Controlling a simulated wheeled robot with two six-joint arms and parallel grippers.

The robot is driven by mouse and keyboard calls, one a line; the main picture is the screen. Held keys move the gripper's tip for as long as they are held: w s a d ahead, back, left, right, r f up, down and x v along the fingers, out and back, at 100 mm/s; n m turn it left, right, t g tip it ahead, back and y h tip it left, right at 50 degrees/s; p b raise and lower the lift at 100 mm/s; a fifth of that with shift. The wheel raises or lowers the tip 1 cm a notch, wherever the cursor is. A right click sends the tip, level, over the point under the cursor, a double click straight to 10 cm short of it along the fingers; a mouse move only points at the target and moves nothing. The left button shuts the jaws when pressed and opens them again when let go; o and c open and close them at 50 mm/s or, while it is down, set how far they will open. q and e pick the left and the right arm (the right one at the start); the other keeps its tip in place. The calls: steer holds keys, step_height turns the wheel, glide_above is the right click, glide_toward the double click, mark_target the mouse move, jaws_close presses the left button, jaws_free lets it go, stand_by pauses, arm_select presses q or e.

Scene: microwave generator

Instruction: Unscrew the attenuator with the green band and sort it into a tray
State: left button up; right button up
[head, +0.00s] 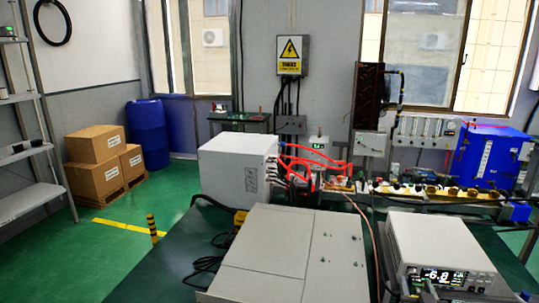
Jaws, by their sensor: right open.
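I cannot make out an attenuator with a green band or a sorting tray. A white box (237,167) stands on the dark green bench, with red cables (305,160) running from connectors on its right side. Small parts crowd a strip (425,191) to the right; they are too small to tell apart. Dark shapes at the lower edge, by the grey instrument (437,243) with a lit display, may be part of my right gripper; its fingers are not clear, and I see nothing held. My left gripper is not in view.
A large light grey flat-topped cabinet (285,250) fills the lower middle. A blue box (489,155) stands at the right. Black cables (205,262) lie left of the cabinet. Cardboard boxes (97,145) and a blue barrel (147,133) stand on the floor, far left.

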steer(key=shift+w+d, duration=0.15)
steer(key=shift+w, duration=0.5)
steer(key=shift+b, duration=0.5)
stand_by(0.8)
jaws_close()
steer(key=shift+s, duration=0.15)
steer(key=shift+p+v, duration=0.35)
steer(key=shift+v, duration=2.55)
